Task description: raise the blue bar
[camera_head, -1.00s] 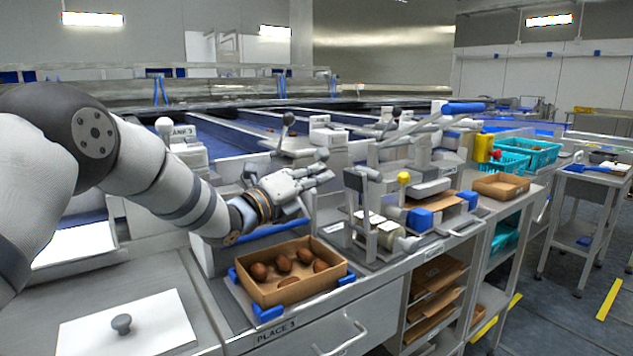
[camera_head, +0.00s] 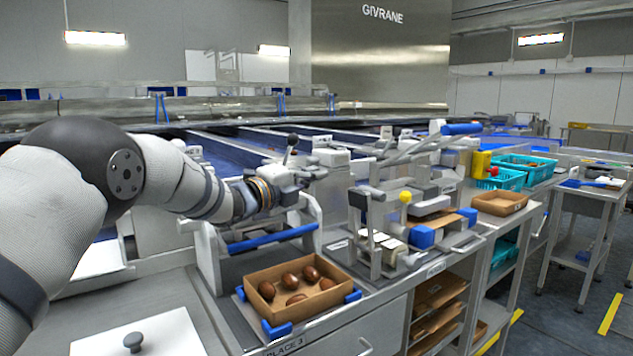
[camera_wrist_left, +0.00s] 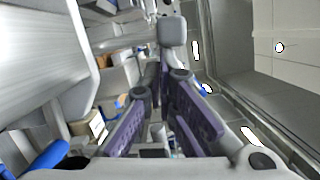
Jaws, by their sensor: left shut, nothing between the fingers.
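The blue bar (camera_head: 272,238) runs across between two grey uprights, low behind the open carton of dates (camera_head: 262,309) at place 3. My left gripper (camera_head: 308,176) is above and behind the bar in the head view, shut and empty, and appears clear of it. In the left wrist view its purple-padded fingers (camera_wrist_left: 160,105) show in the middle with nothing held. A blue piece (camera_wrist_left: 42,160) at the lower left of that view may be the bar. My right gripper is not in view.
A carton of several dates sits in a holder with blue corners. To its right stands a grey press-like device (camera_head: 385,215) with a yellow knob and blue blocks. A white lid with a knob (camera_head: 133,341) lies at front left. Teal baskets (camera_head: 500,178) stand farther right.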

